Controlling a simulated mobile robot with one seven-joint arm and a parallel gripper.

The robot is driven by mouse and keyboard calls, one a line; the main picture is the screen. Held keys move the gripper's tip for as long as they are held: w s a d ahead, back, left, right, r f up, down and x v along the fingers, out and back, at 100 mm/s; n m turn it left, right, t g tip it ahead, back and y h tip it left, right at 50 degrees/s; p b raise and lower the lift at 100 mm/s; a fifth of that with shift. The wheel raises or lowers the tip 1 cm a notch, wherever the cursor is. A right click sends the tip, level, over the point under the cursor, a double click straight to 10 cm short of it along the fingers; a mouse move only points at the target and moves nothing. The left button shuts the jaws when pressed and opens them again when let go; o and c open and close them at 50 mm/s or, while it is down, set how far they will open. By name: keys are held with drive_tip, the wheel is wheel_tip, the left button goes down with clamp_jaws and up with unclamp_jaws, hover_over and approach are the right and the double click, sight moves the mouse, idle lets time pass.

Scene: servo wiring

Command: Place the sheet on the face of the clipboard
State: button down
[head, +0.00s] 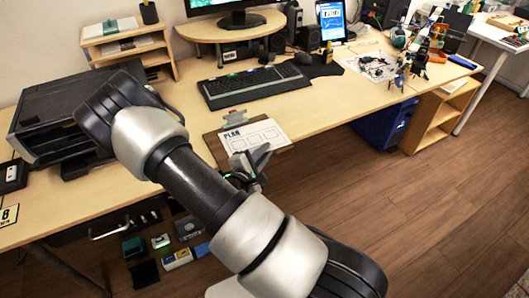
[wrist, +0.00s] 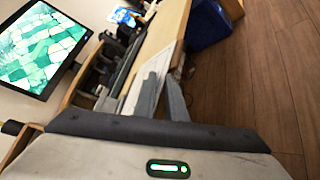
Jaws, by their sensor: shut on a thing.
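The sheet (head: 262,133) is white, with "PLAN" printed at its top and boxes below. In the head view it lies across most of the brown clipboard (head: 213,147), whose left strip and grey clip (head: 236,117) stay visible. I cannot tell whether the sheet touches the clipboard face or is held just above it. My gripper (head: 258,158) is shut on the sheet's near edge. In the wrist view the two grey fingers (wrist: 163,98) reach toward the sheet, which shows as a thin pale strip (wrist: 136,92) seen nearly edge-on.
The keyboard (head: 254,86) lies behind the clipboard, and the monitor stand (head: 229,32) is farther back. A black printer-like machine (head: 60,117) stands at the left. The desk's front edge is close to my gripper. Bare desk lies right of the sheet.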

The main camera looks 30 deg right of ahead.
drive_tip(key=shift+a+f, duration=0.1)
drive_tip(key=shift+a, duration=0.05)
drive_tip(key=shift+s+a, duration=0.1)
drive_tip(key=shift+a, duration=1.15)
drive_tip(key=c, duration=1.7)
unclamp_jaws()
drive_tip(key=shift+c, duration=0.2)
drive_tip(key=shift+d, duration=0.1)
drive_tip(key=p+v, duration=0.1)
drive_tip(key=v, duration=1.6)
drive_tip(key=shift+p, duration=0.4)
